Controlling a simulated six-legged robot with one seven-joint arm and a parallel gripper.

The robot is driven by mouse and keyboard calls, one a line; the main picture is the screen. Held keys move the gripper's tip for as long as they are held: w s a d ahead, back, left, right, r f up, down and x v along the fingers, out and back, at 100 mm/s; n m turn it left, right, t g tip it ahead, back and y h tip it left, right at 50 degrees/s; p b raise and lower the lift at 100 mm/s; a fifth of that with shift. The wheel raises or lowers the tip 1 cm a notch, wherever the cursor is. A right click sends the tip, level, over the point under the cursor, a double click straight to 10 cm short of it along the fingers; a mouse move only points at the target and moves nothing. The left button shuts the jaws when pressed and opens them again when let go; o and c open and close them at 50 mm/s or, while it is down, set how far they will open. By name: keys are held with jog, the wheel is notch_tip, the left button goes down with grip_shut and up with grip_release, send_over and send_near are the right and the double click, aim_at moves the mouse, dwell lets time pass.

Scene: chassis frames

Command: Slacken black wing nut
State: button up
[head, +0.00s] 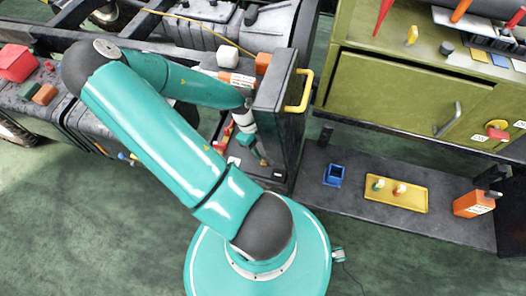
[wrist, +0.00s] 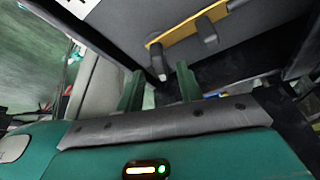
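I cannot clearly make out a black wing nut. In the wrist view, a dark stud with a pale tip (wrist: 158,68) shows between my fingertips, and a dark knob-like part (wrist: 208,30) sits on a yellow strip (wrist: 190,27); either could belong to it. My gripper (wrist: 160,82) has two teal fingers standing apart, with no object visibly clamped between them. In the head view my gripper (head: 256,150) is beside the left face of a dark upright box (head: 280,115) with a yellow handle (head: 301,91). The box's right-hand details are partly hidden by its top edge.
Chassis rails and parts fill the left. Green floor is open at lower left.

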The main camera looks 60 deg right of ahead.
jog(key=a+v, duration=0.1)
jog(key=v, duration=1)
jog(key=shift+d+r, duration=0.15)
jog(key=shift+d, duration=0.35)
jog(key=shift+w, duration=0.1)
jog(key=w+a+r+n+t+y, duration=0.1)
jog(key=w+a+r+n, duration=0.25)
jog(key=a+n, duration=0.25)
jog(key=w+a+r+n+t, duration=0.2)
jog(key=w+a+r+n, duration=0.15)
jog(key=a+n, duration=0.2)
jog(key=w+a+r+n+t+y, duration=0.1)
jog(key=w+a+r+n, duration=0.1)
jog(key=w+a+n, duration=0.3)
jog(key=s+a+r+n+t+h, duration=0.1)
jog(key=s+a+r+n+t, duration=0.1)
jog(key=a+r+n, duration=0.5)
jog(key=s+a+r+n+t+h, duration=0.1)
jog(key=a+r+n+t, duration=0.3)
jog(key=r+n, duration=0.9)
jog(key=a+n+h, duration=0.1)
jog(key=a+n, duration=0.1)
jog(key=a, duration=0.1)
jog(key=shift+s+a, duration=0.25)
jog(key=shift+s, duration=0.1)
jog(key=shift+w, duration=0.1)
